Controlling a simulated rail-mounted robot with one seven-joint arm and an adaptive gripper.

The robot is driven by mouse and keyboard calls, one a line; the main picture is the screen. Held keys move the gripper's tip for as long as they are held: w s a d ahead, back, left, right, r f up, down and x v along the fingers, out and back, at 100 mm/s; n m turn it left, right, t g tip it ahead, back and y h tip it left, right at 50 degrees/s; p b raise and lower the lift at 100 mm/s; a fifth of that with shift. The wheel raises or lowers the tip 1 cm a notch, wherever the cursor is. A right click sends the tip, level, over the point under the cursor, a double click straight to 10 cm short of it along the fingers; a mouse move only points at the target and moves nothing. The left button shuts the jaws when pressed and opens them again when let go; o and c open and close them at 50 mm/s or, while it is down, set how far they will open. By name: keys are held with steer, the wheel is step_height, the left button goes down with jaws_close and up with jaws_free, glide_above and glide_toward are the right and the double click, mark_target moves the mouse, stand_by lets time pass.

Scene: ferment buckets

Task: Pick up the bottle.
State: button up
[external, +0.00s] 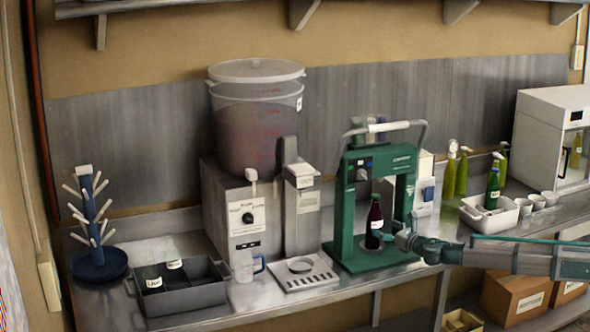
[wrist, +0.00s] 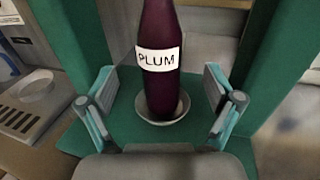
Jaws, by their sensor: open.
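A dark purple bottle (external: 374,224) stands upright in the green press frame. In the wrist view the bottle (wrist: 160,90) has a white label reading PLUM, and its base sits in a small white dish (wrist: 184,110). Its top is cut off by the upper edge of that view. My gripper (external: 398,238) reaches in from the right, beside the bottle's lower part. In the wrist view my gripper (wrist: 162,104) is open, one finger on each side of the bottle, with visible gaps between the fingers and the glass.
The green press (external: 352,253) has uprights close on both sides of the bottle and a bar above.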

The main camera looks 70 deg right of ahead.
mark_target(380, 226)
steer(key=shift+f+p+x, duration=0.15)
steer(key=shift+p+x, duration=0.5)
steer(key=shift+x, duration=0.85)
steer(key=shift+f+p+x, duration=0.1)
steer(key=shift+p+x, duration=0.5)
steer(key=shift+x, duration=0.9)
steer(key=c, duration=1.6)
jaws_close()
steer(key=shift+r, duration=0.2)
